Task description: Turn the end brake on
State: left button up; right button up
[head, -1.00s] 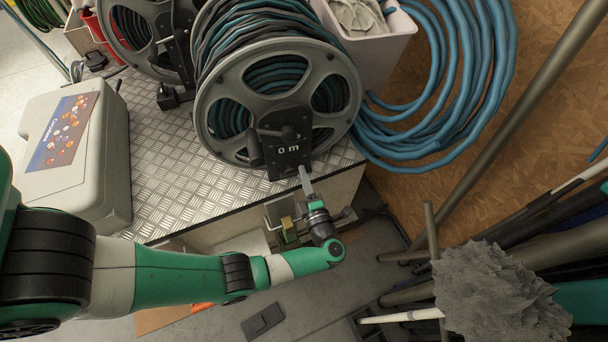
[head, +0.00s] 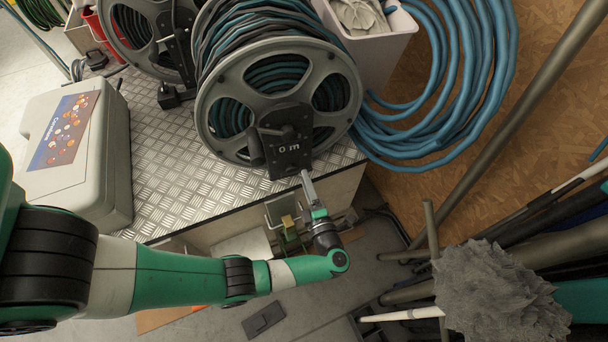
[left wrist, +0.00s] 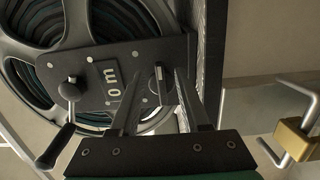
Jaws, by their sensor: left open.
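The nearest hose reel (head: 345,62) stands at the front edge of the bench. It has a dark plate (head: 286,146) marked "0 m" on its hub. In the left wrist view the plate (left wrist: 118,102) carries a small dark knob (left wrist: 160,84) with a pale line and a crank handle (left wrist: 62,132). My left gripper (head: 306,176) is just below the plate's lower end in the head view. In the left wrist view its open fingers (left wrist: 161,75) lie either side of the knob. Contact with it cannot be told. My right gripper is not in view.
A second reel (head: 128,28) stands at the back left, and a grey case (head: 105,160) lies on the metal bench top (head: 165,190). A brass padlock (left wrist: 295,138) hangs below the bench edge. Blue hose coils (head: 440,125), poles and a grey mop (head: 500,300) are at right.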

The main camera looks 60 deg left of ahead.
pick_arm(q)
jog(key=s+d, duration=0.1)
jog(key=d, duration=0.8)
jog(key=shift+s, duration=0.15)
